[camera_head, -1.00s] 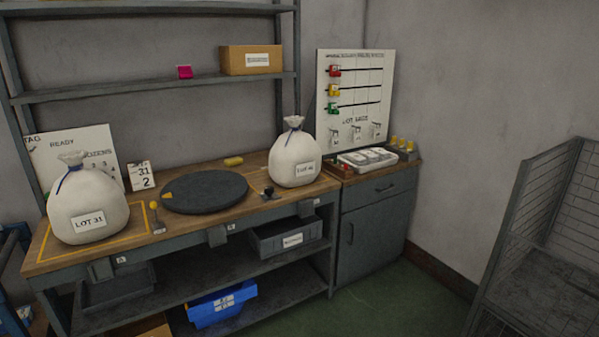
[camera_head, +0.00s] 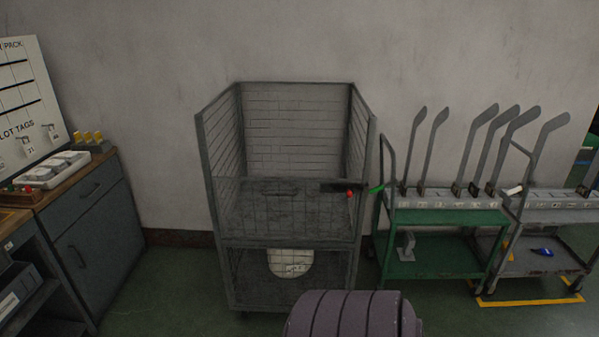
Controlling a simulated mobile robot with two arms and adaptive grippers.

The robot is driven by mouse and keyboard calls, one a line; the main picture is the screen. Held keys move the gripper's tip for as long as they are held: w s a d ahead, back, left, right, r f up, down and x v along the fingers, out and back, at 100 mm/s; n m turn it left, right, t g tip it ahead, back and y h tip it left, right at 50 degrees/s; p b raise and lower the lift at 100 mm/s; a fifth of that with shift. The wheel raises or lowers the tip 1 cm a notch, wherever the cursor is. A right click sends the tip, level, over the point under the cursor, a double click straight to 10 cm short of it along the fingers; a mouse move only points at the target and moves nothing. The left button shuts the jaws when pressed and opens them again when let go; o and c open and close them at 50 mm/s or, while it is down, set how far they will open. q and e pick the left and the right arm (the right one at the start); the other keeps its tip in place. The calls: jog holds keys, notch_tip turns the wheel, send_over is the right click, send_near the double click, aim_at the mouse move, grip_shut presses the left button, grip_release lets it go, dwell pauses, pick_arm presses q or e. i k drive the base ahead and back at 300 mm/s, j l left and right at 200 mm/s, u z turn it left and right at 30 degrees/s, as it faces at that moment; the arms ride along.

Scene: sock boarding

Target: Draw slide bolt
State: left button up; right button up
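A grey wire cage cart (camera_head: 229,215) stands against the wall in the middle of the head view. A dark slide bolt (camera_head: 335,187) with a red knob (camera_head: 350,194) sits at the top right of its front panel. A green piece (camera_head: 376,189) shows just right of the bolt, near the cart's right front post. The bolt is small, so its exact position cannot be told. The cage's upper space looks empty. Neither of my grippers is in view.
A white sack (camera_head: 290,262) lies on the cage's lower level. A green trolley (camera_head: 440,257) with upright grey foot forms stands close on the right, with a grey trolley (camera_head: 550,262) beyond it. A cabinet (camera_head: 92,235) stands left. Green floor is open between cabinet and cage.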

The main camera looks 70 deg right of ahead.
aim_at(349, 193)
jog(key=z, duration=2.7)
